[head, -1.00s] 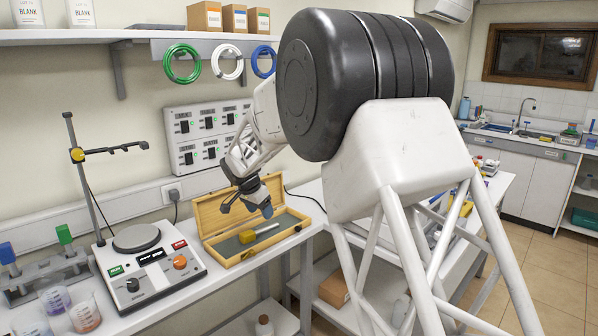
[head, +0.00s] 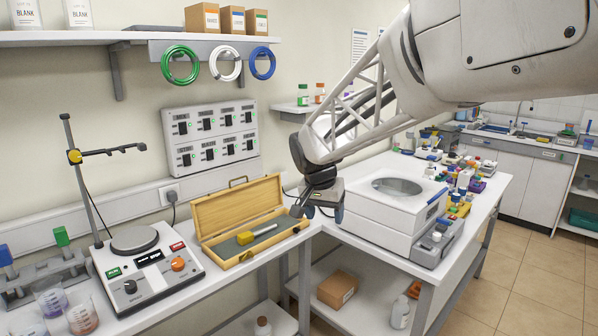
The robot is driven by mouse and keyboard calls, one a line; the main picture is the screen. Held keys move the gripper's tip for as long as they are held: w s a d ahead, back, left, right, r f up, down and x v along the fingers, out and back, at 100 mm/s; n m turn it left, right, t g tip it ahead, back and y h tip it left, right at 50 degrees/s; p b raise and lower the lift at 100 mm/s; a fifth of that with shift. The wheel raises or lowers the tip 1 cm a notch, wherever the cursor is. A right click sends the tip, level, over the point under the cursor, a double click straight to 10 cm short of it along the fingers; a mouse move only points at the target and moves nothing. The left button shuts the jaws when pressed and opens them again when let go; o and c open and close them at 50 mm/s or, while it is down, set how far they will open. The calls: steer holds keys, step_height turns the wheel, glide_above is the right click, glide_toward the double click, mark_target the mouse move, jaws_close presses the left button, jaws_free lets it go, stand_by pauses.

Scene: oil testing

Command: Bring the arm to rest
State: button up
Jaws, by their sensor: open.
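My gripper (head: 318,212) hangs at the end of my white arm, in the middle of the head view. It is just right of the open wooden case (head: 225,262) and in front of the white centrifuge-like machine (head: 375,232). Its fingers are dark and spread apart, with nothing seen between them. The arm reaches in from the upper right. A yellow-handled tool (head: 256,236) lies inside the case, apart from the gripper.
A hotplate stirrer (head: 150,285) with a stand is left of the case. Beakers (head: 82,316) stand at the lower left. Several coloured bottles and boxes (head: 465,180) crowd the right bench. The tiled floor (head: 530,270) at right is clear.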

steer(key=s+d+f+n, duration=0.1)
steer(key=s+d, duration=0.3)
steer(key=s, duration=0.7)
steer(key=s+d+f+n+y, duration=0.1)
steer(key=s+d, duration=0.3)
steer(key=s, duration=0.8)
steer(key=s+d+f+n, duration=0.2)
steer(key=s+d, duration=0.2)
steer(key=s, duration=0.8)
steer(key=shift+d+f+n+y, duration=0.15)
steer(key=shift+f+n+y, duration=0.1)
steer(key=shift+n+y, duration=0.05)
steer(key=shift+c, duration=0.2)
